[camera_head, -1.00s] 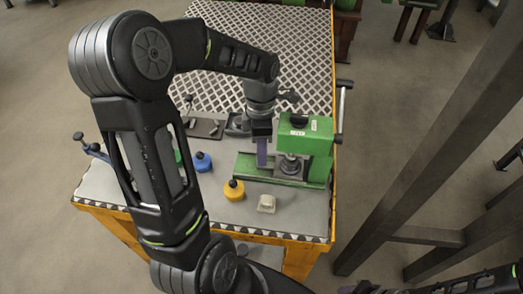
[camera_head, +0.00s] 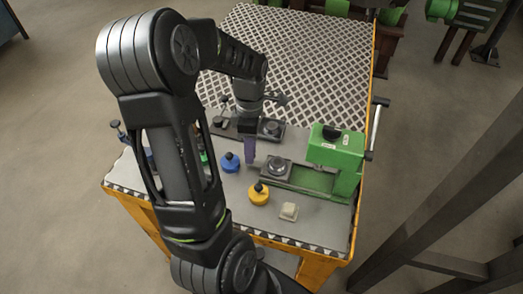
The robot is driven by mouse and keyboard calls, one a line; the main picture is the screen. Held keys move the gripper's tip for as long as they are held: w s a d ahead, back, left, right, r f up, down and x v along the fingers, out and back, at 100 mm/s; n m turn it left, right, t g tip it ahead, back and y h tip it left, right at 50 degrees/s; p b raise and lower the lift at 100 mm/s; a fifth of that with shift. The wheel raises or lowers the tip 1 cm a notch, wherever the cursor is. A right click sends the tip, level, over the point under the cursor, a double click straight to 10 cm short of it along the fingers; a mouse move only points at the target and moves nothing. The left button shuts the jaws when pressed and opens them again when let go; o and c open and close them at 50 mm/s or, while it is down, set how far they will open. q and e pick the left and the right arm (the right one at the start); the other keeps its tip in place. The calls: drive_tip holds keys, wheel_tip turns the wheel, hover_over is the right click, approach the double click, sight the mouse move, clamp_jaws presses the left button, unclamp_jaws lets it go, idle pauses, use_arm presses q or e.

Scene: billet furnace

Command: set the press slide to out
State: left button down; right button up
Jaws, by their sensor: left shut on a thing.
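The green press (camera_head: 337,152) stands at the right side of the worktable. Its slide, with a round grey die (camera_head: 278,167) on it, sits out to the left of the press head, clear of the head. My left gripper (camera_head: 250,142) reaches down at the slide's left end. My right gripper is not in view.
A blue knobbed piece (camera_head: 230,163), a yellow one (camera_head: 258,195) and a pale block (camera_head: 288,212) stand close by on the worktable (camera_head: 225,205). Another dark plate with a round part (camera_head: 271,129) lies behind. A patterned grating (camera_head: 300,60) covers the table's far part.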

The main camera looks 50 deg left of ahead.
use_arm(q)
drive_tip(key=shift+s+a, duration=0.1)
drive_tip(key=shift+a, duration=0.1)
drive_tip(key=c, duration=1.2)
unclamp_jaws()
drive_tip(key=shift+w+a+r, duration=0.15)
drive_tip(key=shift+w+r, duration=0.05)
drive_tip(key=shift+r, duration=1.1)
drive_tip(key=shift+w+a+r, duration=0.2)
drive_tip(key=shift+r, duration=1.05)
drive_tip(key=shift+w+a+r, duration=0.15)
drive_tip(key=shift+w+r, duration=0.05)
drive_tip(key=shift+r, duration=1.1)
